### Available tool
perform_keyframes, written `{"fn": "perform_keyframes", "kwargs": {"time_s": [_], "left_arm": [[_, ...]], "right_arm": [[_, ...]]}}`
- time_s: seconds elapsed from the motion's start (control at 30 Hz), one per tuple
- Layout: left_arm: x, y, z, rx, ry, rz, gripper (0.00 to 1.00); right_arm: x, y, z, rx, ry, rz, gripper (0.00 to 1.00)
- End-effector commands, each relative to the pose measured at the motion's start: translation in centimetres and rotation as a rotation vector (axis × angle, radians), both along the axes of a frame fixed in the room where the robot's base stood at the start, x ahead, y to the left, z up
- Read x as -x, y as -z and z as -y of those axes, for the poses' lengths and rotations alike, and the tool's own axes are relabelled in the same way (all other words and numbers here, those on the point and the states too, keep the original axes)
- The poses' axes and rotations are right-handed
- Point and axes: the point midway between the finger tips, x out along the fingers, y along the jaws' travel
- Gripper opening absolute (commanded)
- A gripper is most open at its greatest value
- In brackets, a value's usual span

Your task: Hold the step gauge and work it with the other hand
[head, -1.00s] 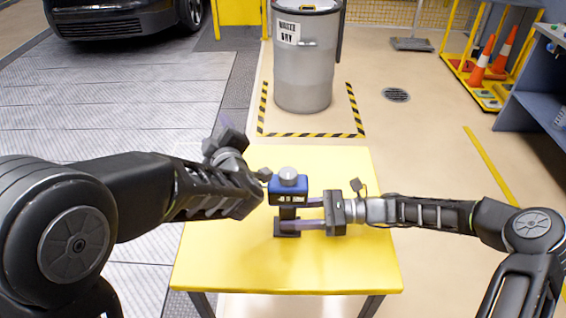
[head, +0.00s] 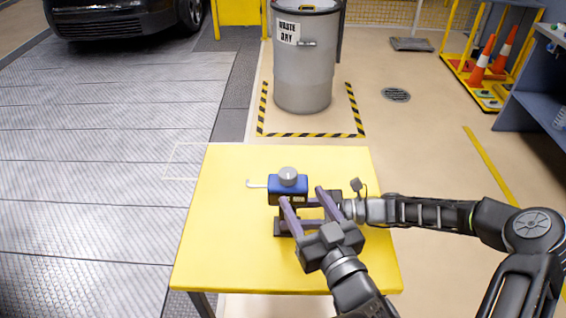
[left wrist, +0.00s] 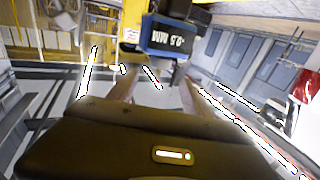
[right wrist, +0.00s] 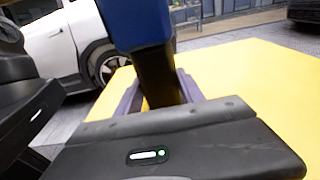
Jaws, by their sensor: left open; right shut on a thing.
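The step gauge has a blue body (head: 288,185) with a round grey knob (head: 288,175) on top and a thin pale hooked arm reaching left. My right gripper (head: 290,215) comes from the right and is shut on the dark stem (right wrist: 160,78) below the blue body. My left gripper (head: 302,194) is on the near side, its two fingers open and apart, tips close to the body. In the left wrist view the body (left wrist: 176,36) shows an upside-down "0.5 MM" label, beyond the open fingers. Whether the fingertips touch it, I cannot tell.
The yellow table (head: 225,240) is otherwise bare, with free room left of the gauge. A grey waste drum (head: 305,70) stands behind it inside a striped floor marking. A rack with orange cones (head: 490,60) and a blue bench (head: 540,95) are at the right.

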Motion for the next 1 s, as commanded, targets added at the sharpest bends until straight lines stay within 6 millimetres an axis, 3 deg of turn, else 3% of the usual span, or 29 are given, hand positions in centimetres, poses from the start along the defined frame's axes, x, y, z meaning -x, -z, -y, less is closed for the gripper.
{"fn": "perform_keyframes", "kwargs": {"time_s": [0.37,0.8,1.0], "left_arm": [[-1.7,0.0,-0.7,0.004,-0.002,0.001,0.58],[-9.1,0.0,-3.8,0.003,-0.002,0.0,0.58],[-10.9,0.0,-4.5,0.004,0.001,0.001,0.58]], "right_arm": [[0.0,0.0,0.0,0.0,0.0,0.0,0.13],[0.0,0.0,0.0,0.0,0.0,0.0,0.13],[0.0,0.0,0.0,0.0,0.0,0.0,0.13]]}}
